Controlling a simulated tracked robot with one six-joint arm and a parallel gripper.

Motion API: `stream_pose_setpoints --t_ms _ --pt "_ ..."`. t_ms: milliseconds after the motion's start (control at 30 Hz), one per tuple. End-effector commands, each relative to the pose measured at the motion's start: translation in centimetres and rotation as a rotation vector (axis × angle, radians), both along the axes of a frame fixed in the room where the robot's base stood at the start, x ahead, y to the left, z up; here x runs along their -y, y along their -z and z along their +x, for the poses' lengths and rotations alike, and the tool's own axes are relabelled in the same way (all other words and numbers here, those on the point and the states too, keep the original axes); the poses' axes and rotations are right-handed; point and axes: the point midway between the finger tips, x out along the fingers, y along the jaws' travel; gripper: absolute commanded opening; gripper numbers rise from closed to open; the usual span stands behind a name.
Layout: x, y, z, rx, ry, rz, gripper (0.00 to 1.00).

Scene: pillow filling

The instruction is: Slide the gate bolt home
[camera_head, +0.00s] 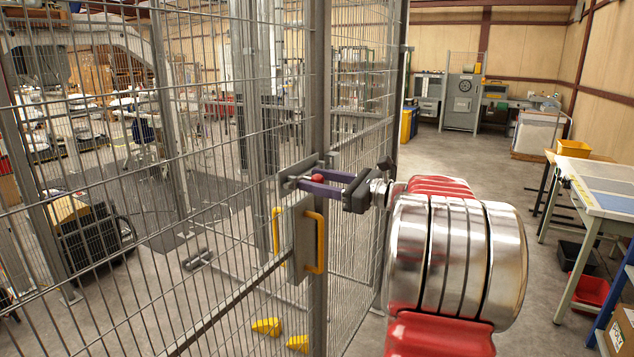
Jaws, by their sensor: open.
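The wire-mesh gate (225,240) stands in front of me, with a grey latch plate (297,265) and a yellow handle (319,243) at its edge post.
Mesh fencing continues behind the gate post. Yellow wedge-shaped blocks (267,326) lie on the floor below. A workbench (604,196) stands at the right, with a red bin (588,290) under it. The floor between gate and bench is partly clear.

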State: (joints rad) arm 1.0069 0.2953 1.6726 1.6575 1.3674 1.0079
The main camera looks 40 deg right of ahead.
Motion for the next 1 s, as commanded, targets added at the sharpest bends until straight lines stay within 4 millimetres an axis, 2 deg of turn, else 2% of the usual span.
stream_pose_setpoints --t_ms 100,700,1000 --pt "0.02 0.01 -0.02 0.0 0.0 0.0 0.42" --pt "0.04 0.04 -0.06 0.0 0.0 0.0 0.0" --pt "0.03 0.05 -0.05 0.0 0.0 0.0 0.0"
